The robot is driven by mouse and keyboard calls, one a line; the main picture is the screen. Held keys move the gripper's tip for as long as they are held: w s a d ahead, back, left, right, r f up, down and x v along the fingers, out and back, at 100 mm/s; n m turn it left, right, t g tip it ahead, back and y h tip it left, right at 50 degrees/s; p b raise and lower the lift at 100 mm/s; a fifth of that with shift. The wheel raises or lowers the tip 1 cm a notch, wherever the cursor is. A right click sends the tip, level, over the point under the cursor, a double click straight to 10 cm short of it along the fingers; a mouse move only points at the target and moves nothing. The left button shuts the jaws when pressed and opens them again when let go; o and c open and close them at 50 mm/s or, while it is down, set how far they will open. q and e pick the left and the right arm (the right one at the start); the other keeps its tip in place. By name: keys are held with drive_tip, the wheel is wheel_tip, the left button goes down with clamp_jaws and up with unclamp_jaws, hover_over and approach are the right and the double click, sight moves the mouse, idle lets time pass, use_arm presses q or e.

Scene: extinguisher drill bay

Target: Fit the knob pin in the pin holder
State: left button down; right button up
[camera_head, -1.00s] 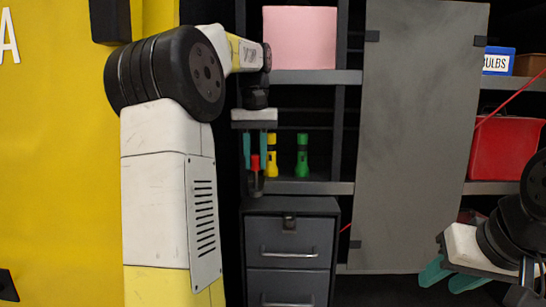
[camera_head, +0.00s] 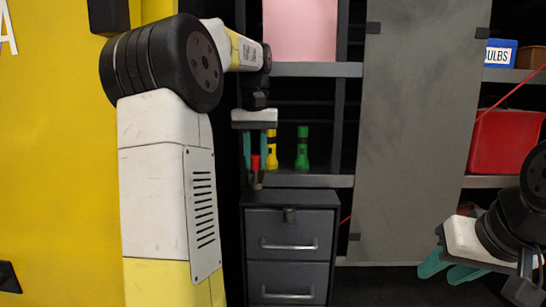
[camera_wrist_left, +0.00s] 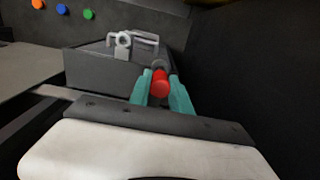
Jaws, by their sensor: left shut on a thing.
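My left gripper (camera_head: 257,166) points down in front of the shelf, left of the drawer cabinet's middle. Its teal fingers are shut on the red knob of the knob pin (camera_head: 255,162). The wrist view shows the red knob (camera_wrist_left: 160,83) between both fingertips (camera_wrist_left: 163,92). A dark round part (camera_wrist_left: 159,63) shows just beyond the knob, and a grey-brown part (camera_head: 257,182) shows below it in the head view. I cannot tell whether this is the pin's shank or the pin holder, or whether they touch. My right gripper (camera_head: 448,271) is open and empty at lower right.
A yellow torch (camera_head: 271,150) and a green torch (camera_head: 302,149) stand on the shelf close behind the left gripper. A grey door panel (camera_head: 420,130) stands right of the shelf.

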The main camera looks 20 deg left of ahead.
use_arm(q)
drive_tip(key=shift+f, duration=1.65)
drive_tip(key=c, duration=1.1)
unclamp_jaws()
wheel_tip(320, 180, up, 8)
drive_tip(key=shift+f, duration=0.15)
drive_tip(key=shift+s+d, duration=0.2)
drive_tip(key=shift+s, duration=0.15)
drive_tip(key=s+d+f+m+t, duration=0.1)
drive_tip(key=s+d+f+t, duration=0.1)
drive_tip(key=s, duration=0.4)
drive_tip(key=s+d+f+m+t+h, duration=0.1)
drive_tip(key=s+d+f+t, duration=0.1)
drive_tip(key=s+d+f, duration=0.3)
drive_tip(key=s+d+f+m+t+h, duration=0.1)
drive_tip(key=s+d+f+t, duration=0.1)
drive_tip(key=s+d+f, duration=0.2)
drive_tip(key=shift+s+f+m, duration=0.15)
drive_tip(key=shift+s+f, duration=0.7)
drive_tip(key=shift+s, duration=0.3)
drive_tip(key=shift+s+f+m, duration=0.15)
drive_tip(key=shift+s+f, duration=0.65)
drive_tip(key=shift+s, duration=0.3)
